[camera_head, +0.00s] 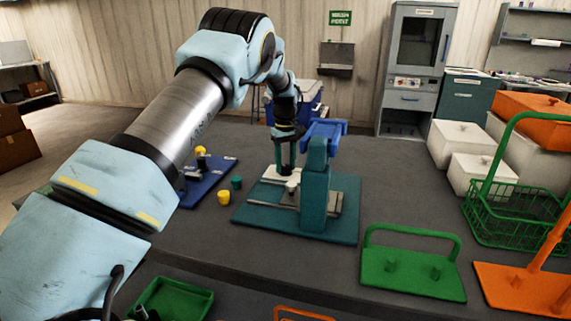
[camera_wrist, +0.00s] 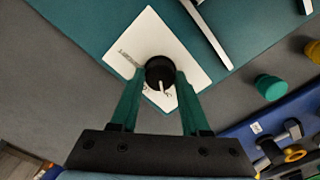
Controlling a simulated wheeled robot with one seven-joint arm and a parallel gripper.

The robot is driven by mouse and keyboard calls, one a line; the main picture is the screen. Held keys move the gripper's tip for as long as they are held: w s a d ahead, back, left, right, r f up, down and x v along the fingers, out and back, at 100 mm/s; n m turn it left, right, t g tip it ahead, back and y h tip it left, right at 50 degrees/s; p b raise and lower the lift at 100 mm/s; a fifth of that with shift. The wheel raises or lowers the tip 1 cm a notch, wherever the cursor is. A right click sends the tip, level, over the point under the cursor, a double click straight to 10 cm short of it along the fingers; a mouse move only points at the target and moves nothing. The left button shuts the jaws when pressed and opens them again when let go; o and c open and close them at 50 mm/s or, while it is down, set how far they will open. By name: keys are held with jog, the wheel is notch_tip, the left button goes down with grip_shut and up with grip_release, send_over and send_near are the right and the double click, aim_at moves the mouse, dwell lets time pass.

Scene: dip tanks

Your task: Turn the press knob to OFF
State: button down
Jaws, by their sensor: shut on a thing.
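The press (camera_head: 316,190) is a teal stand with a blue top on a teal base plate, on the grey table. Its black round knob (camera_wrist: 158,66) sits on a white label plate (camera_wrist: 150,30) in the wrist view. The knob's white pointer line points toward the bottom of the picture. The small lettering on the plate is partly covered and too small to read. My gripper (camera_wrist: 159,78) has its two green fingers closed on opposite sides of the knob.
A blue board (camera_head: 215,178) and yellow and green pegs (camera_head: 224,197) are left of the press. A green rack (camera_head: 412,270) and an orange rack (camera_head: 520,290) lie to the right front. White boxes (camera_head: 461,137) and a green basket (camera_head: 510,215) stand at right.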

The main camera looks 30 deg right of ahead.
aim_at(286, 166)
jog(key=shift+n, duration=0.4)
jog(key=shift+c, duration=1.9)
grip_release()
notch_tip(286, 166, up, 11)
jog(key=b, duration=0.2)
jog(key=shift+f, duration=0.1)
